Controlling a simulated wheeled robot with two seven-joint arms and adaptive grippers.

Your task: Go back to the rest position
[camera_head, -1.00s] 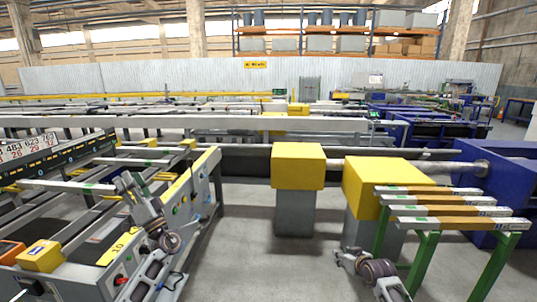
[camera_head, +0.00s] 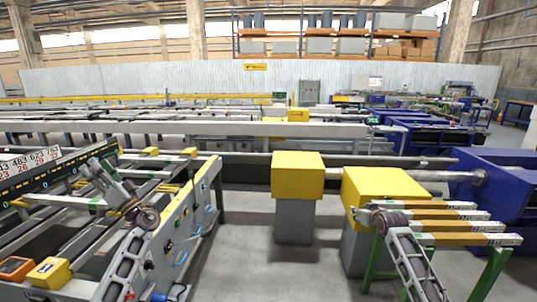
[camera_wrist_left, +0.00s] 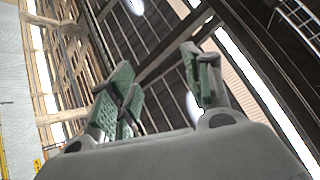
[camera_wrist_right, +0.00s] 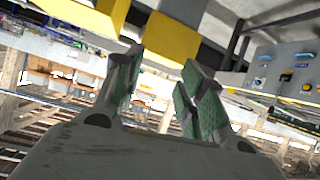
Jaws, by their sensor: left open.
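My left gripper (camera_head: 92,166) is over the rails of the runout table (camera_head: 205,180) at the left of the head view, its arm bent and pointing up. In the left wrist view my left gripper (camera_wrist_left: 158,58) has its green-padded fingers apart, with nothing between them and the roof behind. My right arm rises at the lower right of the head view, its joint in front of the right yellow block (camera_head: 385,185); its fingers are hard to make out there. In the right wrist view my right gripper (camera_wrist_right: 162,58) has its fingers apart and empty.
Several yellow-topped bars (camera_head: 470,240) on a green stand are close to my right arm. A yellow block on a grey post (camera_head: 297,175) stands in the middle. A blue machine (camera_head: 500,175) is at the right. The grey floor (camera_head: 250,265) between my arms is clear.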

